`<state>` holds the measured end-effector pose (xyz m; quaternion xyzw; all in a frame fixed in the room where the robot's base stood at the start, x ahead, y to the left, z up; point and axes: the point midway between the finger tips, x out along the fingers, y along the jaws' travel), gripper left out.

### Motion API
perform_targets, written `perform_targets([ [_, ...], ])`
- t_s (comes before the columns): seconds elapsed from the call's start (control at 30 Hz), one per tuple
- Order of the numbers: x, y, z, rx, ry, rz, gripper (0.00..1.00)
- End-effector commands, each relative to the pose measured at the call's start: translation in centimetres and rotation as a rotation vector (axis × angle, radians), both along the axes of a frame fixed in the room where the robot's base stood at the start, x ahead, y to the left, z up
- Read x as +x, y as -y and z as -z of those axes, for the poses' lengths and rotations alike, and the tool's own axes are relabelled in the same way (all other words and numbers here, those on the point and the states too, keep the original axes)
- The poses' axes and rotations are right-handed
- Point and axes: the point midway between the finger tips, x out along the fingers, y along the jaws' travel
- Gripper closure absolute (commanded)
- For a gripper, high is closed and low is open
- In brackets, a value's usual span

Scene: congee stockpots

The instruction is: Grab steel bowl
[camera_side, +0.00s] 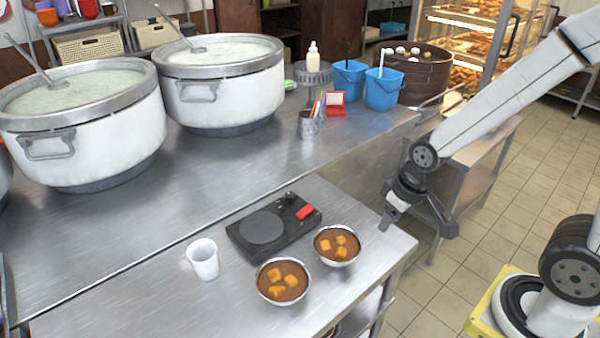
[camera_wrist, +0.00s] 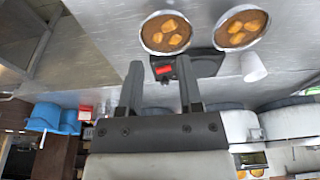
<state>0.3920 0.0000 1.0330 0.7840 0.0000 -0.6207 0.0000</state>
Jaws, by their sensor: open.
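Two steel bowls of brown stew with orange-brown chunks stand at the front of the steel table. In the side view, one bowl (camera_side: 283,282) is nearer the camera. The other bowl (camera_side: 337,245) is farther right, closer to my gripper (camera_side: 418,222). Both show at the top of the wrist view, the right-hand bowl of the side view at left (camera_wrist: 166,34) and the other at right (camera_wrist: 240,28). My gripper is open and empty, raised near the table's right end, apart from both bowls. Its two fingers also show in the wrist view (camera_wrist: 160,86).
A black scale-like device (camera_side: 262,229) with a red label lies behind the bowls. A white cup (camera_side: 203,260) stands to its left. Large stockpots (camera_side: 85,130), blue buckets (camera_side: 384,90) and a utensil holder (camera_side: 308,126) are on the counter behind. Bare tabletop (camera_side: 120,285) lies left of the cup.

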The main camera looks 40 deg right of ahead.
Motion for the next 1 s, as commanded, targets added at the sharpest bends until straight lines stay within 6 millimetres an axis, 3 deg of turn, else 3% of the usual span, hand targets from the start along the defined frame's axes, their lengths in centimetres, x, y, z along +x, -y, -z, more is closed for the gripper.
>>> perform_targets([
  [0.17, 0.1, 0.1, 0.2, 0.011, -0.014, 0.030, 0.54],
  [0.37, 0.4, 0.7, 1.2, 0.070, -0.093, 0.190, 0.54],
  [0.67, 1.6, 1.7, 4.2, 0.266, -0.324, 0.664, 0.54],
  [1.0, 4.4, 2.5, 7.6, 0.552, -0.606, 1.215, 0.54],
])
